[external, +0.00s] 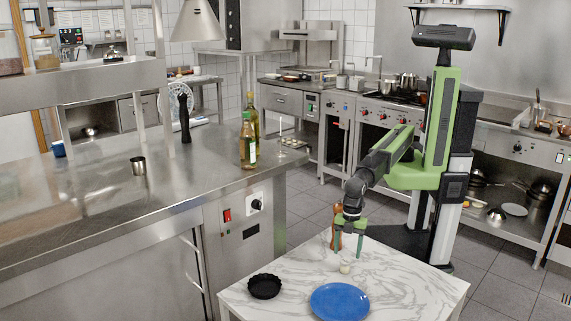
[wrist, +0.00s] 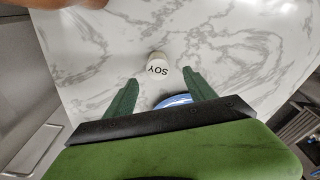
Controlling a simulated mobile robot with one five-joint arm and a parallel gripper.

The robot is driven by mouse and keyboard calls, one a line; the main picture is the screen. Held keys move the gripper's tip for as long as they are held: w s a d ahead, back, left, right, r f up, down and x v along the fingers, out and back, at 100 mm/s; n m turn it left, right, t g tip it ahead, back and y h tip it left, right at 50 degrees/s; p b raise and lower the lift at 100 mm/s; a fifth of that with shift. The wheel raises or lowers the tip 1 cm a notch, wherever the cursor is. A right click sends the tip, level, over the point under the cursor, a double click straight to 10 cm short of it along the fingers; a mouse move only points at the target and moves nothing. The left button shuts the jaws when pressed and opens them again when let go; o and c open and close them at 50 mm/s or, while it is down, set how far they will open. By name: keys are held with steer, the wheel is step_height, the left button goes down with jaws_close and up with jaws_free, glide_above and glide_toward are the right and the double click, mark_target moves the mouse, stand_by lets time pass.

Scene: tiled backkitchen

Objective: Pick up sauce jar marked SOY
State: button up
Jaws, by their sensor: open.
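The sauce jar (external: 345,268) is a small pale jar standing upright on the marble-topped table. In the wrist view its white lid (wrist: 157,64) shows the letters SOY, upside down. My gripper (external: 348,252) points down just above the jar, with its green fingers apart. In the wrist view my gripper (wrist: 160,79) has one finger on each side, and the jar sits between and slightly beyond the fingertips. I see no contact with the jar. Nothing is held.
A blue plate (external: 340,302) lies in front of the jar; its edge shows in the wrist view (wrist: 174,101). A black fluted dish (external: 264,286) is at the left. A brown object (external: 335,236) stands behind my gripper, partly hidden. The table's right side is clear.

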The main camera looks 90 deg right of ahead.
mark_target(346, 261)
step_height(346, 261, down, 6)
steer(key=b, duration=0.5)
steer(key=shift+w+a+f, duration=0.1)
steer(key=shift+w+f, duration=0.05)
steer(key=shift+f, duration=0.1)
steer(key=shift+r, duration=0.2)
jaws_close()
